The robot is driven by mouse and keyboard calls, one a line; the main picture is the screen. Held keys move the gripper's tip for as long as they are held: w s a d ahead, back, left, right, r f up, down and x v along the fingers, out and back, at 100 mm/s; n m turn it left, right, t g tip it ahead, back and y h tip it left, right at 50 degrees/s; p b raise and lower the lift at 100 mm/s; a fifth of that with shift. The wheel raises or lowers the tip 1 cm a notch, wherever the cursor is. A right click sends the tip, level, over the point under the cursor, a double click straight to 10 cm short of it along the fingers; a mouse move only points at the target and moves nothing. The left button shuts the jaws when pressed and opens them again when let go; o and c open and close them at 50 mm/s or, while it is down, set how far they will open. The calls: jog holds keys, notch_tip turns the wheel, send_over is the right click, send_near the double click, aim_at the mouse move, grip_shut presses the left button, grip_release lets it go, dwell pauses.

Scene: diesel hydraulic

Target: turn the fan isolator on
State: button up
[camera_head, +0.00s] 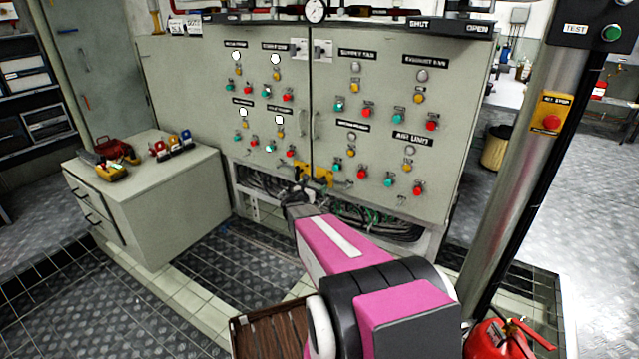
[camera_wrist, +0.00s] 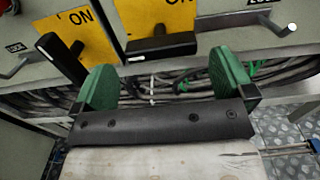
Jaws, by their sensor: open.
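Two yellow isolator plates sit at the cabinet's lower edge, each lettered ON: a left plate (camera_wrist: 92,42) and a right plate (camera_wrist: 150,14). The left black handle (camera_wrist: 62,58) is slanted; the right black handle (camera_wrist: 162,48) lies roughly level across its plate. I cannot read which one is the fan isolator. My gripper (camera_wrist: 166,82) has green fingers spread apart with nothing between them, just below the right handle and not visibly gripping it. In the head view the yellow plates (camera_head: 322,173) show small, just beyond my gripper (camera_head: 300,192), which is partly hidden.
Grey bent rods (camera_wrist: 272,20) stick out beside the plates. Bundled cables (camera_wrist: 175,85) run below in the open cabinet bottom. The grey control cabinet (camera_head: 210,100) carries several lamps and buttons. A low drawer unit (camera_head: 180,205) stands left; a metal post (camera_head: 530,150) stands right.

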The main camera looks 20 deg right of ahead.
aim_at(318, 183)
jog(key=shift+x, duration=2.55)
jog(key=c, duration=0.7)
